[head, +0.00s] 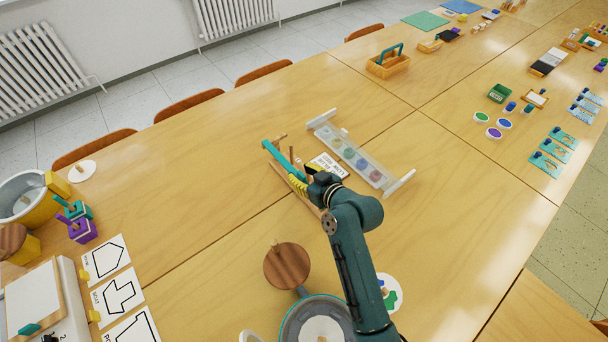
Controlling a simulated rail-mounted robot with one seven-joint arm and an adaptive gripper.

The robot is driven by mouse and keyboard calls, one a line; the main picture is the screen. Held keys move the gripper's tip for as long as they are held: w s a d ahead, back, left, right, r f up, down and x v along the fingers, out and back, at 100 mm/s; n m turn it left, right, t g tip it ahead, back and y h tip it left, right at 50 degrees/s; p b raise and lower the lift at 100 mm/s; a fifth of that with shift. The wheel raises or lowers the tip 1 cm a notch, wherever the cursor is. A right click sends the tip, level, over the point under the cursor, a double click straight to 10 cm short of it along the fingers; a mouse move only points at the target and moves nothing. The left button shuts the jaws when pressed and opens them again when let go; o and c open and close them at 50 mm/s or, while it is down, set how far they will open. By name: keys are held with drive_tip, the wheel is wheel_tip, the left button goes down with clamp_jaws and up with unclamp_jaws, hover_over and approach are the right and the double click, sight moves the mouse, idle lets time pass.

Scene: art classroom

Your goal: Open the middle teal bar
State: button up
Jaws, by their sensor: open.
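A teal bar (277,157) lies slanting along a low wooden piece in the middle of the table, left of a small white sign with black print (329,166). Only this one teal bar can be made out there, and its lower end runs under my gripper. My gripper (298,184), with yellow and black on it, is over the lower end of the bar. The jaws are open, but the arm hides much of them. I cannot tell whether they touch the bar.
A clear-topped rack with white ends (372,172) stands close on the right. A round brown-lidded item (287,266) and a grey round container (312,318) stand nearer. Shape cards (118,293) lie at lower left. The table beyond the bar is clear.

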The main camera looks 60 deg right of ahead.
drive_tip(key=v, duration=1.2)
